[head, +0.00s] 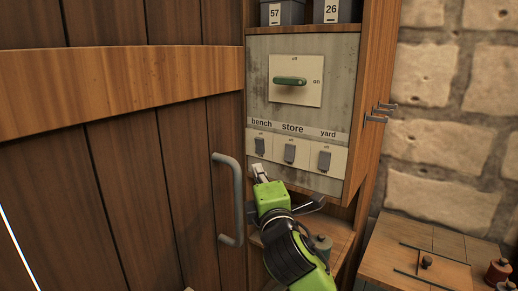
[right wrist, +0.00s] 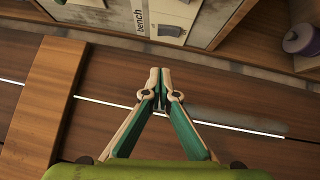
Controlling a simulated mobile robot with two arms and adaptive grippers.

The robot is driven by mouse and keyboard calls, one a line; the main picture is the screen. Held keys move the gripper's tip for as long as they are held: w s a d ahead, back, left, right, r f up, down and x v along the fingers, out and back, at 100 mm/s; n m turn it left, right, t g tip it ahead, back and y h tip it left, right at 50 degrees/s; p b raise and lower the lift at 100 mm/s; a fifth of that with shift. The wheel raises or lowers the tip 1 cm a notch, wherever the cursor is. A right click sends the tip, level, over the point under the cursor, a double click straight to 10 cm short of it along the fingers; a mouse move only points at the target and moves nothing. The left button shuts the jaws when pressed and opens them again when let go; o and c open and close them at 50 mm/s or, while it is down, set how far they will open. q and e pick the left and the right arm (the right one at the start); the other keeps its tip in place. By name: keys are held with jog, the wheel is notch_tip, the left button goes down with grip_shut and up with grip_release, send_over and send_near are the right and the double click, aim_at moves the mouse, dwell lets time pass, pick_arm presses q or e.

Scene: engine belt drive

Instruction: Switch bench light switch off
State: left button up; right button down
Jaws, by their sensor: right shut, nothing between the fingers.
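The bench light switch (head: 259,146) is a small dark toggle on a pale plate, leftmost of three under the "bench" label. An "off" mark is above it, and the toggle sits low on its plate. In the right wrist view the bench switch (right wrist: 172,26) shows at the top, beyond the fingertips. My right gripper (head: 258,170) is just below the bench plate, apart from the toggle. In the right wrist view its fingers (right wrist: 159,72) are shut together and empty. My left gripper is not in view.
The store switch (head: 290,152) and yard switch (head: 323,160) stand to the right. A green-handled rotary switch (head: 290,82) is above, its handle level. A wooden door with a grey handle (head: 229,198) is close on the left. A wooden box (head: 425,250) stands lower right.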

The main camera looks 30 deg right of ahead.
jog(key=shift+w+f, duration=0.1)
jog(key=shift+w, duration=0.05)
jog(key=p, duration=0.3)
send_near(256, 142)
jog(key=w+a, duration=0.2)
jog(key=w, duration=0.1)
jog(key=d, duration=0.1)
jog(key=w+d, duration=0.2)
jog(key=shift+d+r+p, duration=0.15)
jog(key=shift+r+p, duration=0.15)
jog(key=shift+w+d, duration=0.1)
jog(key=shift+d, duration=0.35)
